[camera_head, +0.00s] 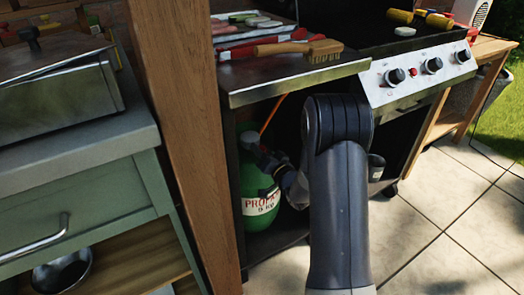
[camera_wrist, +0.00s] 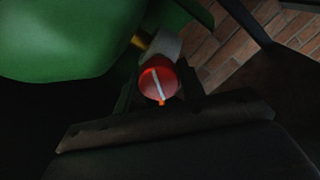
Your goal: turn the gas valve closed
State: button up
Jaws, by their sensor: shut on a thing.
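The gas valve (camera_wrist: 158,82) is a red round knob with a pale stripe across its face, in the middle of the wrist view. An orange tip shows at the lower end of the stripe. A brass and grey fitting joins the knob to the green propane bottle (camera_wrist: 60,38). In the head view the bottle (camera_head: 259,205) stands upright in the grill's open cabinet, and the valve is hidden there behind my arm. My gripper (camera_wrist: 156,92) is shut on the knob, with dark fingers at its sides. The head view shows the gripper only partly, beside the bottle.
A wooden post (camera_head: 182,130) stands left of the cabinet. The grill shelf (camera_head: 290,83) overhangs the bottle and carries a wooden brush (camera_head: 299,49). An orange hose (camera_head: 272,113) runs down near the bottle. Open tiled floor (camera_head: 445,235) lies to the right.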

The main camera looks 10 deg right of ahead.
jog(key=m+p, duration=0.1)
jog(key=m, duration=0.4)
jog(key=shift+d, duration=0.1)
jog(key=shift+f+m+p, duration=0.15)
jog(key=shift+m+p, duration=0.6)
jog(key=shift+m, duration=1.75)
jog(key=o, duration=1)
jog(key=shift+c, duration=0.2)
jog(key=p+v, duration=0.2)
jog(key=v, duration=0.8)
jog(key=shift+s+d, duration=0.15)
jog(key=shift+s, duration=0.2)
